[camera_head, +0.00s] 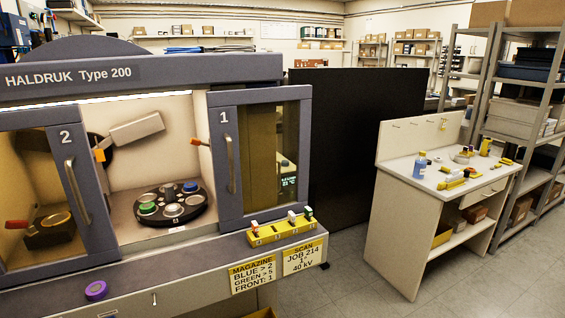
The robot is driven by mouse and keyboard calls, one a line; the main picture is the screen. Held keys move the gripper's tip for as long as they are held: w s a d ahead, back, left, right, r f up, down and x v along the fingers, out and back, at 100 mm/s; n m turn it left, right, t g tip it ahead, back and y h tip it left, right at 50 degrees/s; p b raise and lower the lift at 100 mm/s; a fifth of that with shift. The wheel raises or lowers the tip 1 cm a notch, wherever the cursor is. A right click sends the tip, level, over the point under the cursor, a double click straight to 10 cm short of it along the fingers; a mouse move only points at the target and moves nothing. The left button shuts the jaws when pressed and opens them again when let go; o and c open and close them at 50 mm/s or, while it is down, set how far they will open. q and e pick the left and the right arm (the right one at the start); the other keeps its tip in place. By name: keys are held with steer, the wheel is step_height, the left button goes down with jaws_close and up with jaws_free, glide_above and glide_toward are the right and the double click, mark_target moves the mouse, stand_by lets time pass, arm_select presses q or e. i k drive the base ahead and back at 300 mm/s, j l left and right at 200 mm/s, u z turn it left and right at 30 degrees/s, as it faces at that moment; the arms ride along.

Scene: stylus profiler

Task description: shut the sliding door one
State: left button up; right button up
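Sliding door one (223,190) is the grey framed panel marked "1" at the right of the HALDRUK Type 200 cabinet (150,75). It has a tinted window and an upright bar handle (230,165) near its left edge. Sliding door two (65,185), marked "2", is at the left with its own bar handle (77,192). Between the doors the cabinet is open, showing a dark round carousel (171,205) with several coloured pucks. Neither of my grippers is in view.
A yellow rack (282,232) with small items sits on the front ledge below door one. A purple ring (96,290) lies on the ledge at left. A dark panel (350,140) stands behind, and a white workbench (410,210) is at right. Floor between is clear.

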mark_target(221, 113)
steer(key=i+l, duration=0.2)
steer(key=l, duration=0.35)
steer(key=i+l+u, duration=0.1)
steer(key=l, duration=0.45)
steer(key=i+l, duration=0.25)
steer(key=l, duration=0.35)
steer(key=i+l+u, duration=0.1)
steer(key=l, duration=0.45)
steer(key=i+l, duration=0.2)
steer(key=l, duration=0.35)
steer(key=i+l, duration=0.15)
steer(key=l, duration=0.45)
steer(key=i+l+u, duration=0.1)
steer(key=l, duration=0.5)
steer(key=i+l, duration=0.15)
steer(key=l, duration=0.4)
steer(key=i+u, duration=0.05)
